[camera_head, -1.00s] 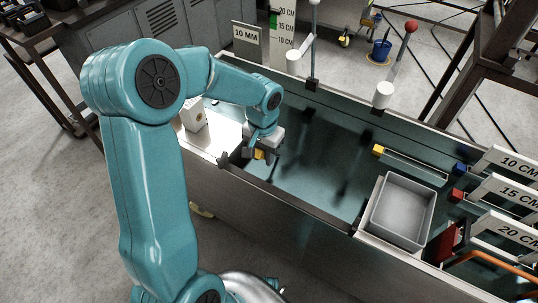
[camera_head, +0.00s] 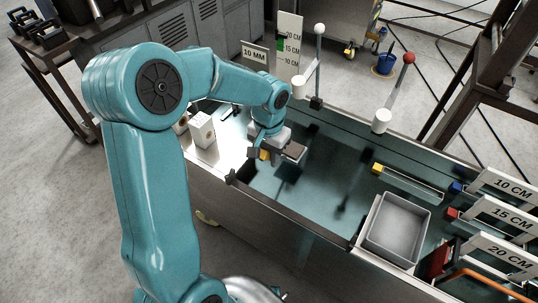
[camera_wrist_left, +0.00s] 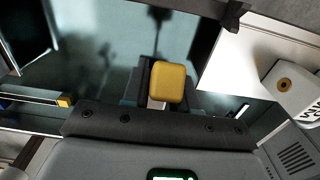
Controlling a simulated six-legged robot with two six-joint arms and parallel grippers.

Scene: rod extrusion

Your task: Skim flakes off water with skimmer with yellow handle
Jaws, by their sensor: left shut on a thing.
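My left gripper (camera_head: 282,152) is over the left end of the long water trough. It is shut on a yellow handle (camera_head: 264,154), which I take to be the skimmer's. In the left wrist view the yellow handle end (camera_wrist_left: 168,82) stands up between the jaws; the rest of the skimmer is mostly hidden behind the gripper. The dark teal water (camera_head: 315,190) fills the trough. I cannot make out flakes on it. My right gripper is not in view.
A grey tray (camera_head: 398,228) sits at the trough's near right side. A clear bar with a yellow end (camera_head: 377,168) lies to the right. A white box (camera_head: 202,132) stands on the left ledge. Signs reading 10 CM (camera_head: 506,187), 15 CM and 20 CM stand at right.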

